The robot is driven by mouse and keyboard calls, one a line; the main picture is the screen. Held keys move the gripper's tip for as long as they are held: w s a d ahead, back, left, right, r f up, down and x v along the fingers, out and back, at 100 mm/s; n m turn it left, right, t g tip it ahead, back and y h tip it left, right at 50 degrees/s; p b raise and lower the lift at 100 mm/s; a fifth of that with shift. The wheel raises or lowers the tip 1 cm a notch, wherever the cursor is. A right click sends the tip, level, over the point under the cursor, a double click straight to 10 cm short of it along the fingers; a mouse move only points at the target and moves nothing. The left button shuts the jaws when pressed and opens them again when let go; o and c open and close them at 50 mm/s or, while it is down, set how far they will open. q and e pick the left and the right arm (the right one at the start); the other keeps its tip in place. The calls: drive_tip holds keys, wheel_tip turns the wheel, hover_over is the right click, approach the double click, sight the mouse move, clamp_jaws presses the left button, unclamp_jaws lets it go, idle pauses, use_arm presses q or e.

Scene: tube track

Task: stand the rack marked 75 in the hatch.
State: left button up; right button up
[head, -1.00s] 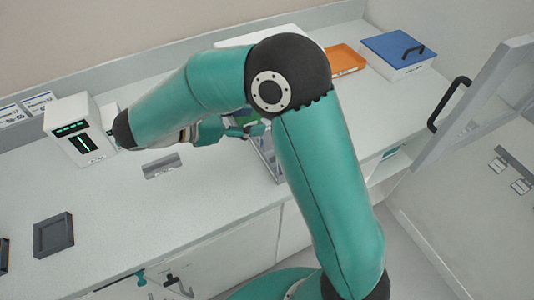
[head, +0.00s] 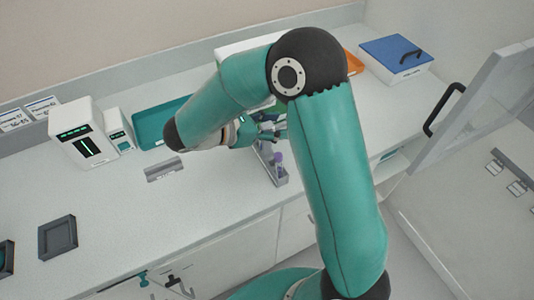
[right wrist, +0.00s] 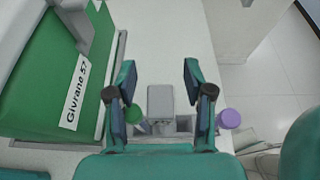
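A small grey rack (head: 279,178) stands near the counter's front edge in the head view, holding a purple-capped tube (head: 278,158). My right gripper (head: 275,130) is at its far end, partly hidden by my arm. In the right wrist view, my right gripper (right wrist: 158,78) is open, its fingers apart on both sides of a grey upright block (right wrist: 160,103). A green cap (right wrist: 138,126) and a purple cap (right wrist: 229,118) show beside it. I read no 75 on the rack.
A green box (right wrist: 50,85) labelled Givrane 57 stands close left of the right gripper. A teal tray (head: 160,122), white devices (head: 84,133) and a blue-lidded box (head: 397,55) stand on the counter. A framed door (head: 480,110) with a black handle stands open at the right.

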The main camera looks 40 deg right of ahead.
clamp_jaws()
